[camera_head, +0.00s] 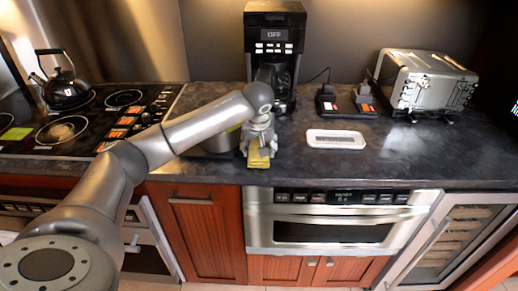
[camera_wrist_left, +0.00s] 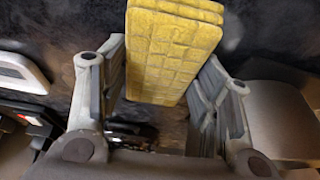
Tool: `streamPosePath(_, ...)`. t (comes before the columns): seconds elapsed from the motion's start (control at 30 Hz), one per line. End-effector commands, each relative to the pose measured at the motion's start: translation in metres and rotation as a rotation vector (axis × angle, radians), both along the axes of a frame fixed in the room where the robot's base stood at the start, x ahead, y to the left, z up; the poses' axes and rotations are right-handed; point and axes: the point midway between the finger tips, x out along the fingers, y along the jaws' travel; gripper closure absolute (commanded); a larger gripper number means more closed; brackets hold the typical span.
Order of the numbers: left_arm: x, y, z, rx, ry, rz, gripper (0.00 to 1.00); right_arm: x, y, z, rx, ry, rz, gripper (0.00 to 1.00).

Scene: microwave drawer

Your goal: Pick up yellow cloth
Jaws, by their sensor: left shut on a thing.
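The yellow cloth (camera_head: 258,160) is at the front edge of the dark counter, just below my left gripper (camera_head: 259,141) in the head view. In the left wrist view the cloth (camera_wrist_left: 172,50) is a folded yellow pad with a grid texture, between the two fingers. My left gripper is shut on the cloth. I cannot tell whether the cloth still touches the counter. My right gripper is not in view.
A metal pot (camera_head: 221,141) stands just left of the gripper. A coffee maker (camera_head: 273,40) is behind it. A white tray (camera_head: 336,139) lies to the right, with a toaster oven (camera_head: 425,82) farther back. A kettle (camera_head: 65,88) sits on the cooktop. The front right counter is clear.

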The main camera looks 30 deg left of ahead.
Motion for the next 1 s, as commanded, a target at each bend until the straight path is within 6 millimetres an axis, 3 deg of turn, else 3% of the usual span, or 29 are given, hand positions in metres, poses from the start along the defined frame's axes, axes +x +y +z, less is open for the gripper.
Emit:
streamPosePath(0.3,-0.002,0.000,0.032,0.002,-0.006,0.000,0.63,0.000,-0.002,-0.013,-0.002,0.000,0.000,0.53)
streamPosePath(0.57,-0.047,-0.014,0.087,0.002,-0.008,-0.003,0.63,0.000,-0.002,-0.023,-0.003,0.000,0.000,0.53)
streamPosePath(0.8,-0.094,-0.027,0.107,0.004,-0.003,-0.001,0.63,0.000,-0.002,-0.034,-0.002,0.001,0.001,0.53)
streamPosePath(1.0,-0.122,-0.036,0.122,0.003,-0.002,-0.001,0.63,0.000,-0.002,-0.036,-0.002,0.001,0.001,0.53)
